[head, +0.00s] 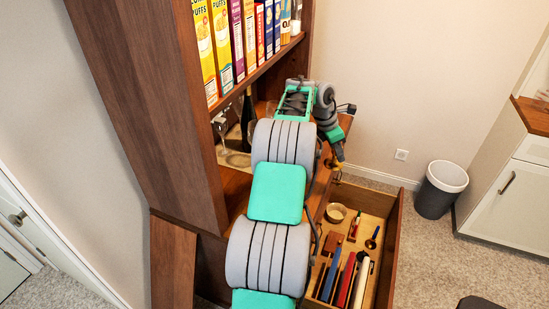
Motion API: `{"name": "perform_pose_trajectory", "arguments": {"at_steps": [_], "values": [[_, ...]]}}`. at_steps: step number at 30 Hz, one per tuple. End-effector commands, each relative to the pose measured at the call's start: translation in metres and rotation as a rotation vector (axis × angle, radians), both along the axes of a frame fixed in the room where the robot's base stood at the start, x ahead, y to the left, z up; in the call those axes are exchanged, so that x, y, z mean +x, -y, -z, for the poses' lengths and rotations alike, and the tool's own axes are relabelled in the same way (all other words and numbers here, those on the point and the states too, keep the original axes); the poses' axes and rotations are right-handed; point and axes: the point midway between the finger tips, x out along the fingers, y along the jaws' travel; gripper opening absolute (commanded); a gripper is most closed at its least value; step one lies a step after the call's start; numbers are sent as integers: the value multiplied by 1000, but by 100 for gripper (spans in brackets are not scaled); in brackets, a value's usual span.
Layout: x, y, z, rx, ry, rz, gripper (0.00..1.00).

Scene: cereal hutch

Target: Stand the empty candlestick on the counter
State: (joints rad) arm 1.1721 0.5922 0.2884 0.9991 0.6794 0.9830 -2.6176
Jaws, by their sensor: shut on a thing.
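My gripper (340,166) points down at the far end of the open drawer, near the right edge of the wooden counter (236,186). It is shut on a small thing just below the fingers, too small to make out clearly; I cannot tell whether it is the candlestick. The open drawer (393,225) holds a red candle (345,284), a blue candle (331,274) and a white candle (361,283). A small dark upright thing (373,240) and a short red thing (354,225) stand farther back in it. My arm hides much of the counter.
Cereal boxes (222,42) fill the shelf above the counter. A dark bottle (247,118) and a tray (236,159) are at the counter's back. A grey bin (441,189) stands on the floor at right.

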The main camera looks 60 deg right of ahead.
Motion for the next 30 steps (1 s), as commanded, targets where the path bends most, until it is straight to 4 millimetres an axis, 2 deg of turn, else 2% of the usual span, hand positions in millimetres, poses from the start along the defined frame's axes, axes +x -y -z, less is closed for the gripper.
{"name": "perform_pose_trajectory", "arguments": {"at_steps": [9,12,20,23,27,30], "values": [[68,-35,37,0,0,11,0],[81,-41,60,0,-1,13,0],[102,-50,84,-2,1,12,0],[112,-56,101,1,-1,12,0],[110,-55,123,-2,0,14,0],[111,-54,124,-3,2,12,0]]}}
